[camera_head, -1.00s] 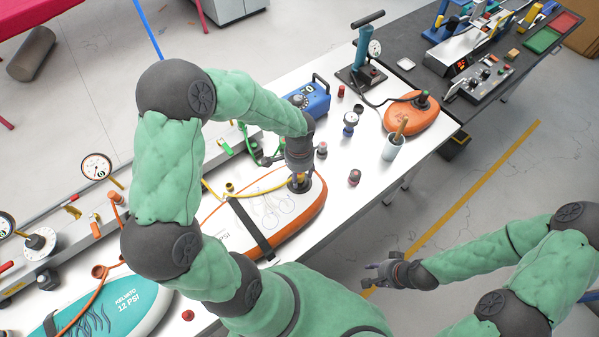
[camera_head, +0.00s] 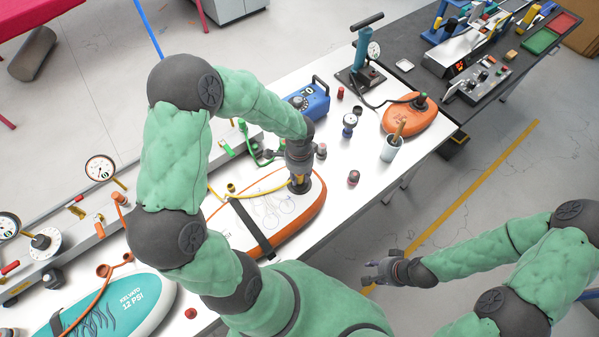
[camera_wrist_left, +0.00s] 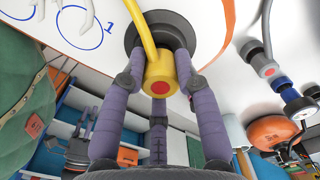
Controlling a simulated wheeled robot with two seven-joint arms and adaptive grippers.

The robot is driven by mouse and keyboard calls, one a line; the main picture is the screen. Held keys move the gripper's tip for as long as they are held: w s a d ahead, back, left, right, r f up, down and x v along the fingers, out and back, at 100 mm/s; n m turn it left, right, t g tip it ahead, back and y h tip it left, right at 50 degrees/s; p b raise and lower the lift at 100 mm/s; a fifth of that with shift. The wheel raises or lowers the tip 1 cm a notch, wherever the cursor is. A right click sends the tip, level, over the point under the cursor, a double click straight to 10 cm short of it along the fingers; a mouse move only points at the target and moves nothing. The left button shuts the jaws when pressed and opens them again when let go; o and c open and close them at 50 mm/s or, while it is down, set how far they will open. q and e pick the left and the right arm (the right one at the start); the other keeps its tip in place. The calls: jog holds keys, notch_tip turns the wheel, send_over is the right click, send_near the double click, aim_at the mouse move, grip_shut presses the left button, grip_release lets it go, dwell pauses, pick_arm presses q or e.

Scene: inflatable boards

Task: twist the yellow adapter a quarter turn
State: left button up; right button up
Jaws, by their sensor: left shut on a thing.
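The yellow adapter (camera_wrist_left: 161,72) has a red round end and a yellow hose. It sits at the dark round valve (camera_wrist_left: 158,34) of the white and orange board (camera_head: 318,207). My left gripper (camera_head: 299,182) points down at that valve; in the left wrist view its fingers (camera_wrist_left: 160,85) are closed around the adapter. In the head view the gripper mostly hides the adapter. My right gripper (camera_head: 372,272) hangs empty over the floor, right of the table, with its fingers apart.
A blue pump box (camera_head: 314,101) stands behind the left gripper. Small caps (camera_head: 353,178) and a cup with a brush (camera_head: 391,149) stand to the right. A black strap (camera_head: 251,229) crosses the board. A teal board (camera_head: 120,303) lies at the front left.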

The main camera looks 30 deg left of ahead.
pick_arm(q)
jog(key=shift+m, duration=0.5)
jog(key=shift+r+m+p, duration=0.1)
jog(key=shift+m+p, duration=0.95)
jog(key=shift+m, duration=0.35)
jog(key=shift+m+p, duration=0.55)
jog(key=shift+m, duration=0.55)
jog(key=shift+m+p, duration=0.5)
jog(key=shift+m, duration=0.1)
jog(key=shift+m+p, duration=1.05)
jog(key=shift+m, duration=0.85)
